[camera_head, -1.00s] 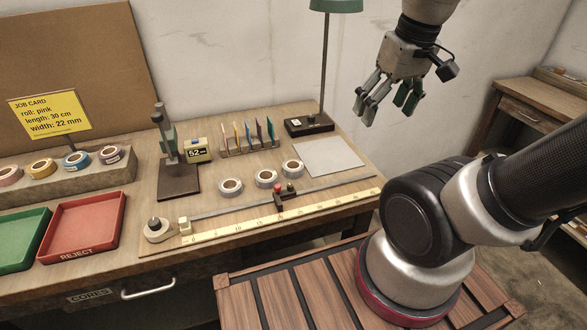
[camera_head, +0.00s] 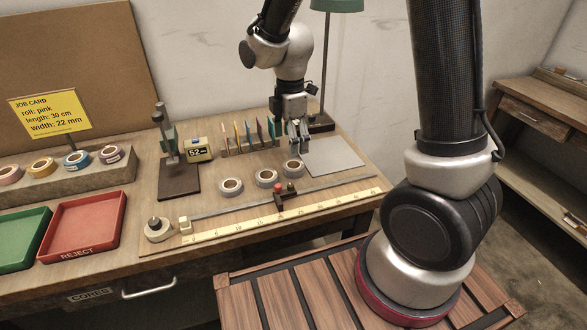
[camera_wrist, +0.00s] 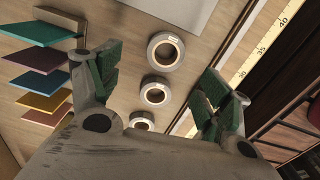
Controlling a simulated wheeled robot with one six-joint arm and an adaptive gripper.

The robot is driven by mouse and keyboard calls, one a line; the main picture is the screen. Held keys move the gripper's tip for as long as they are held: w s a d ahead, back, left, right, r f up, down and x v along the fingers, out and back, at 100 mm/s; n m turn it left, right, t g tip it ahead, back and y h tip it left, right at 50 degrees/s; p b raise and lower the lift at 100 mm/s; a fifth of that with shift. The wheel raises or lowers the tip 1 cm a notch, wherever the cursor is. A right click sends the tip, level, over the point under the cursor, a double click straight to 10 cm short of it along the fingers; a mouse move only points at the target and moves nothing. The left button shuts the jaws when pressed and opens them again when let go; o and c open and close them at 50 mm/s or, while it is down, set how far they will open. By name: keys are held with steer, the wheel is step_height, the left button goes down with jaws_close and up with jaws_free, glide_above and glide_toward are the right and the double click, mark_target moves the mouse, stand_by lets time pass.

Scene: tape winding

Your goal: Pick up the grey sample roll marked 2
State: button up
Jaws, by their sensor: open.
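Three grey sample rolls lie flat in a row on the table: the left roll (camera_head: 230,191), the middle roll (camera_head: 266,184) and the right roll (camera_head: 293,174). In the wrist view they line up as the top roll (camera_wrist: 165,66), the middle roll (camera_wrist: 155,103) and the bottom roll (camera_wrist: 142,129). Their numbers are too small to read, so I cannot tell which is marked 2. My gripper (camera_head: 297,148) is open and empty, pointing down above the table near the right roll. In the wrist view the rolls show between its spread fingers (camera_wrist: 158,80).
A rack of coloured cards (camera_head: 247,148) stands behind the rolls. A ruler (camera_head: 290,210) with a slider rail runs in front. A lamp (camera_head: 325,60) stands behind my gripper. A pale sheet (camera_head: 335,158) lies flat at the right.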

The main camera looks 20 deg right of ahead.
mark_target(294, 162)
steer(key=f, duration=0.6)
steer(key=shift+s+d+f, duration=0.35)
steer(key=shift+s, duration=0.05)
steer(key=shift+f, duration=0.55)
steer(key=c, duration=1)
steer(key=shift+r, duration=0.15)
